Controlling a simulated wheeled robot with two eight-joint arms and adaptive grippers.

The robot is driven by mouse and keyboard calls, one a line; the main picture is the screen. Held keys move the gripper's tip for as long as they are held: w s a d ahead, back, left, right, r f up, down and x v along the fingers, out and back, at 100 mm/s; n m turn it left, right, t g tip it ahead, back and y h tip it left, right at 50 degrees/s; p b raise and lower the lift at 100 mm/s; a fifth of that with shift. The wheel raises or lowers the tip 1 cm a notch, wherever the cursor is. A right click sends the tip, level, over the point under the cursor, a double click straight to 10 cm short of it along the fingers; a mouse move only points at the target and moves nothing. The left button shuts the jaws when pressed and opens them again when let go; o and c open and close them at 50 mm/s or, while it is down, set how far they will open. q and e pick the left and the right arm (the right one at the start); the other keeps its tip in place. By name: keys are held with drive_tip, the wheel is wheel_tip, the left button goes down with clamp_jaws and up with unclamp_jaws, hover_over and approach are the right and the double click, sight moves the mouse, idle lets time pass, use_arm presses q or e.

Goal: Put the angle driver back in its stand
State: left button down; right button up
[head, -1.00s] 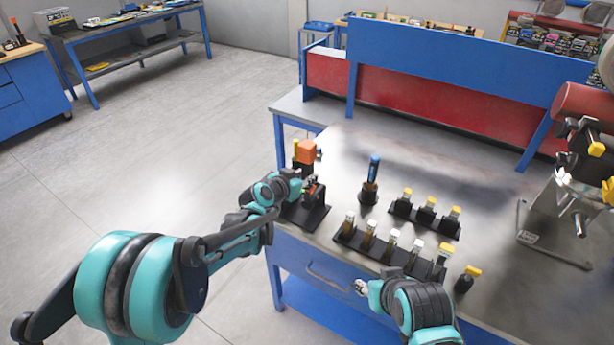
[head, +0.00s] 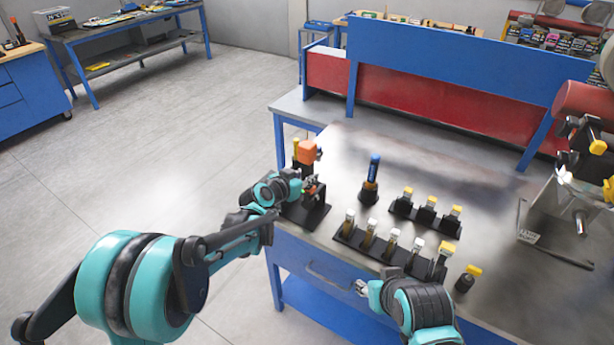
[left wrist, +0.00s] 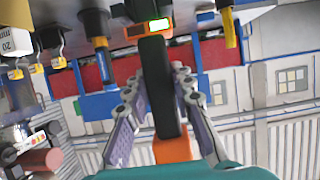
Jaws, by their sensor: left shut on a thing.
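The angle driver, with an orange top (head: 306,152) and a black grip (left wrist: 158,90), stands roughly upright at the left end of the bench. My left gripper (head: 311,189) is shut on the grip; its two fingers flank it in the left wrist view. The black stand (head: 310,216) is directly below my left gripper. The gripper hides the driver's lower part, so I cannot tell whether it is seated in the stand. My right gripper (head: 361,288) is low at the bench's front edge, its fingers too small to read.
A blue-topped tool (head: 374,168) stands in a black holder right of the driver. Two black racks of small bottles (head: 392,243) (head: 427,214) and a single yellow-capped bottle (head: 467,278) stand farther right. The metal bench top (head: 345,150) is clear behind.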

use_arm(q)
drive_tip(key=shift+f+b, duration=0.35)
drive_tip(key=shift+f, duration=0.05)
drive_tip(key=c, duration=1.2)
unclamp_jaws()
drive_tip(key=shift+s, duration=0.1)
drive_tip(key=v, duration=1.2)
drive_tip(key=s+a+f+n+g+y, duration=0.1)
drive_tip(key=s+a+f+n+y, duration=0.1)
drive_tip(key=s+a, duration=0.3)
drive_tip(key=s+a+f+n+g+y, duration=0.1)
drive_tip(key=s+a, duration=0.5)
drive_tip(key=s, duration=0.7)
drive_tip(key=s+a+f+n+g+y, duration=0.1)
drive_tip(key=s+a+n+y, duration=0.3)
drive_tip(key=s, duration=0.5)
drive_tip(key=shift+a+f+g+y, duration=0.4)
drive_tip(key=shift+a+f, duration=0.4)
drive_tip(key=shift+a, duration=0.3)
